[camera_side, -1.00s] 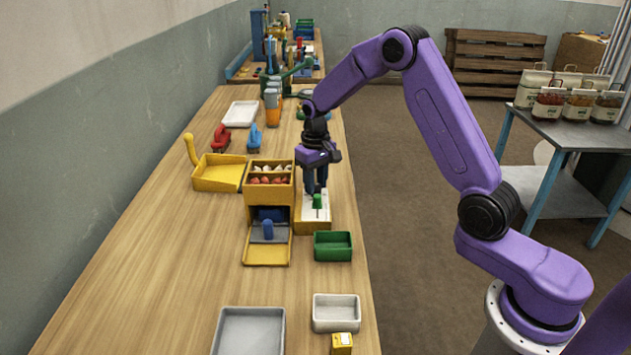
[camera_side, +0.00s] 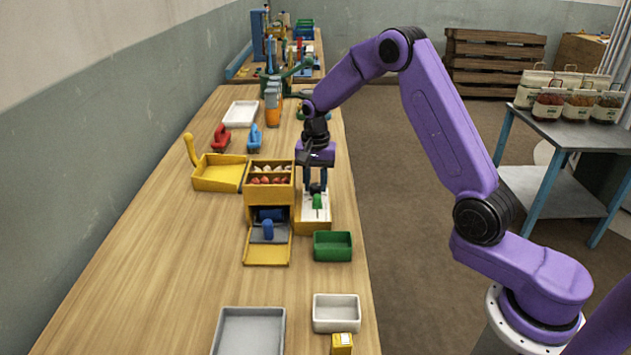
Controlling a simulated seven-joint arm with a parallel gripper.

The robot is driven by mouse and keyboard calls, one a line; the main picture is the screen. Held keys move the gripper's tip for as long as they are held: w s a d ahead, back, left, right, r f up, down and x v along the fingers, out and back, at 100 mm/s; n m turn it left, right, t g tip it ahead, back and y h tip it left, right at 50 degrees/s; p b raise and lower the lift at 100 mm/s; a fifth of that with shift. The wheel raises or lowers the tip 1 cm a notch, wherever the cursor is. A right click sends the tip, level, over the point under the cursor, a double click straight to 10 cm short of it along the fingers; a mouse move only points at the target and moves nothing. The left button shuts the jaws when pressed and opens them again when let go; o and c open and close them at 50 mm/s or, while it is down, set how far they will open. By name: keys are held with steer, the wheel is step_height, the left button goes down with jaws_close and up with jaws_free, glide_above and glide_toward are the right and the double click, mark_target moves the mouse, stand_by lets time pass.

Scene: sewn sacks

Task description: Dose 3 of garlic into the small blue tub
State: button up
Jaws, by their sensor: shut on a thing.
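A yellow dispenser box (camera_side: 257,199) stands mid-table with two open compartments on top. The back one holds pale bulbs that look like garlic (camera_side: 271,168); the front one holds reddish bulbs (camera_side: 268,180). Under it, in the open bay, is a dark blue thing (camera_side: 270,214) that may be the small blue tub; it is partly in shadow. My gripper (camera_side: 317,189) points down right of the box, shut at the top of a green handle (camera_side: 317,202) on a white-topped yellow base (camera_side: 315,226).
A green tray (camera_side: 333,246), a white tray (camera_side: 336,313) and a grey tray (camera_side: 248,333) lie nearer the camera. A yellow scoop tray (camera_side: 219,174) and red (camera_side: 221,138) and blue (camera_side: 254,138) tools lie behind left. The table's left front is clear.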

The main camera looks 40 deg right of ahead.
mark_target(315, 186)
steer(key=shift+r+m, duration=0.1)
steer(key=shift+m, duration=0.3)
steer(key=o, duration=1)
steer(key=shift+o, duration=0.2)
steer(key=shift+r, duration=0.1)
step_height(315, 186, up, 17)
steer(key=shift+a, duration=0.1)
